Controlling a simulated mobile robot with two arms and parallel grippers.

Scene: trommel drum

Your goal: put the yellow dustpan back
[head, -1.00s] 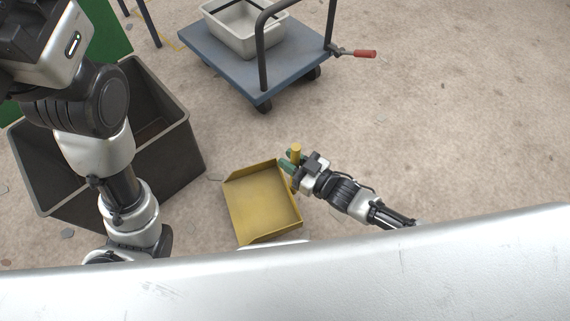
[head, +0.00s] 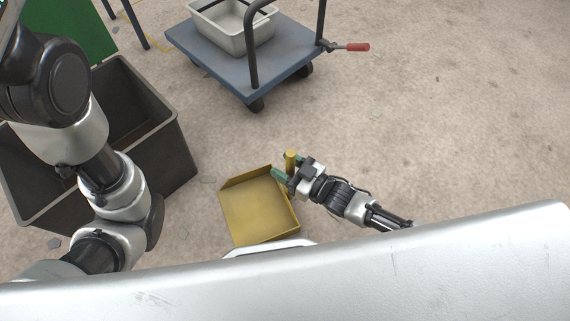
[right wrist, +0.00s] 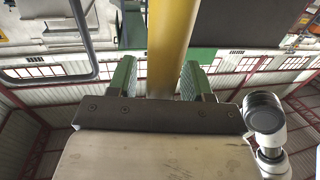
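The yellow dustpan (head: 258,212) is low in the middle of the head view, its open tray facing up, near the floor. I cannot tell whether it touches the floor. Its upright yellow handle (head: 291,161) stands at the tray's upper right corner. My right gripper (head: 284,164) is at the handle, with its green fingers apart on either side of it. In the right wrist view the handle (right wrist: 170,45) passes between the fingers (right wrist: 160,80), close to the right one, with a gap at the left one. My left arm is at the left; its gripper is out of view.
A large dark bin (head: 180,150) stands at the left, partly behind my left arm. A blue cart (head: 215,62) carrying a grey tub (head: 250,42) stands at the top, its red-handled lever (head: 357,47) sticking out right. The floor at the right is clear.

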